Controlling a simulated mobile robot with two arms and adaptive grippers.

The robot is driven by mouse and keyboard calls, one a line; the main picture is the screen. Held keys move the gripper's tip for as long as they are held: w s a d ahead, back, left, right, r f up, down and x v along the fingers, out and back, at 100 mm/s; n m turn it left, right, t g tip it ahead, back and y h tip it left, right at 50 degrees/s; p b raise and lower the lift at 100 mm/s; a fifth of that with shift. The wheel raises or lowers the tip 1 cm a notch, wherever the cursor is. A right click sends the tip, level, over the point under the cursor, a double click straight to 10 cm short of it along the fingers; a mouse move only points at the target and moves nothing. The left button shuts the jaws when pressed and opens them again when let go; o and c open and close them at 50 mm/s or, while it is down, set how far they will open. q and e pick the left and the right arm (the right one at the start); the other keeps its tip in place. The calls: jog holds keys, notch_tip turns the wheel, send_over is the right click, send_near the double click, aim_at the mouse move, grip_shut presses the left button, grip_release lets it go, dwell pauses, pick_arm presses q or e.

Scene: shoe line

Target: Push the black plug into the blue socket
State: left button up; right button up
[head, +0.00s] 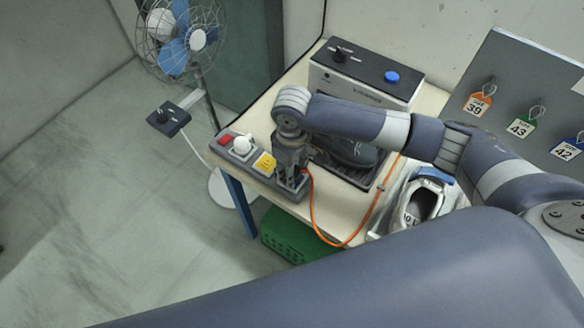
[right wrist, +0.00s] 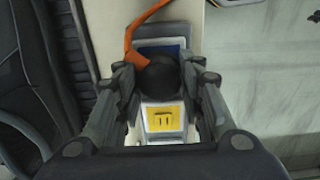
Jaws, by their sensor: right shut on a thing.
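The black plug (right wrist: 157,75) with its orange cable is between the fingers of my right gripper (right wrist: 163,80) in the right wrist view. The gripper is shut on it. The blue socket (right wrist: 173,51) shows partly behind the plug, which overlaps it. I cannot tell how deep the plug sits in the socket. In the head view my right gripper (head: 291,178) points down at the near right end of the socket strip (head: 288,194) and hides the plug and the blue socket there. My left gripper is not in view.
The yellow socket (head: 264,163), a white plug (head: 242,145) and a red socket (head: 225,140) are along the strip. The orange cable (head: 314,218) loops over the table's front edge. A fan (head: 182,35) stands left.

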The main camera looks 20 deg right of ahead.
jog(key=shift+f, duration=0.55)
jog(key=o, duration=1.2)
jog(key=shift+c, duration=0.2)
jog(key=shift+r, duration=0.25)
notch_tip(320, 180, up, 12)
jog(key=shift+f, duration=0.25)
jog(key=shift+s, duration=0.1)
